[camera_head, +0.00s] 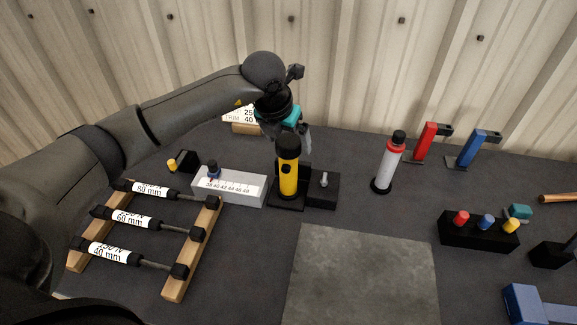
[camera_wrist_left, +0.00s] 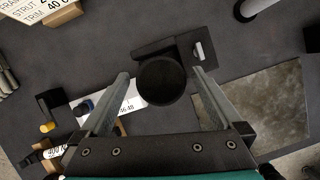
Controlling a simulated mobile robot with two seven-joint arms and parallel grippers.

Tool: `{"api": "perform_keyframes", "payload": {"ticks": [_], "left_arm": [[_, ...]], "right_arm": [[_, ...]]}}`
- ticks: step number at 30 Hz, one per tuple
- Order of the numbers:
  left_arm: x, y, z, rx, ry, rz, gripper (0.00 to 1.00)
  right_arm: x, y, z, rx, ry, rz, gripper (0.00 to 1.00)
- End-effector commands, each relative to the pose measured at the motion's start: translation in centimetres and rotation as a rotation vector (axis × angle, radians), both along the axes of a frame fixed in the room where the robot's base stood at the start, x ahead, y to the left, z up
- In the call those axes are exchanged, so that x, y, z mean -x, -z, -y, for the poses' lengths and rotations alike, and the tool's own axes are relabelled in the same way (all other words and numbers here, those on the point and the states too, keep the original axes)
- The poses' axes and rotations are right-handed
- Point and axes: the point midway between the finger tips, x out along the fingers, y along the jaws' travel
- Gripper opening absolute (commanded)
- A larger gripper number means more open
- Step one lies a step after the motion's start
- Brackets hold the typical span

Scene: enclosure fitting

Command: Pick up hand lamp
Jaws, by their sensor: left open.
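The hand lamp, which I take to be the yellow and black cylinder (camera_head: 289,182), stands upright in a black holder (camera_head: 322,190) near the middle of the table. My left gripper (camera_head: 297,137) is just above and behind its black top, pointing down. In the left wrist view the lamp's round black top (camera_wrist_left: 161,82) lies between the two spread fingers (camera_wrist_left: 160,76), with a gap on each side. My left gripper is open and empty. Part of the lamp's top is close to the fingers in the head view, and contact cannot be seen. My right gripper is out of view.
A grey scale block (camera_head: 230,188) stands just left of the holder; wooden rails with labelled struts (camera_head: 130,219) lie further left. A white and red cylinder (camera_head: 388,165) stands to the right, before red and blue clamps (camera_head: 470,150). A bare grey plate (camera_head: 362,280) lies in front.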

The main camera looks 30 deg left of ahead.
Motion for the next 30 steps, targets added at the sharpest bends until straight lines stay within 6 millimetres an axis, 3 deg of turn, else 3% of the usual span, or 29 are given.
{"api": "perform_keyframes", "payload": {"ticks": [12,23,30], "left_arm": [[-1.1,4.7,0.2,0.0,-0.001,-0.002,1.0],[-1.4,5.3,0.1,-0.001,0.001,0.001,1.0],[-1.4,5.3,0.1,0.0,0.0,0.001,0.73]], "right_arm": [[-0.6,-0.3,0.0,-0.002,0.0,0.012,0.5],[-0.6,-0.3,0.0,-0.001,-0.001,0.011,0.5],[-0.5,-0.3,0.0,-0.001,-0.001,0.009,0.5]]}}
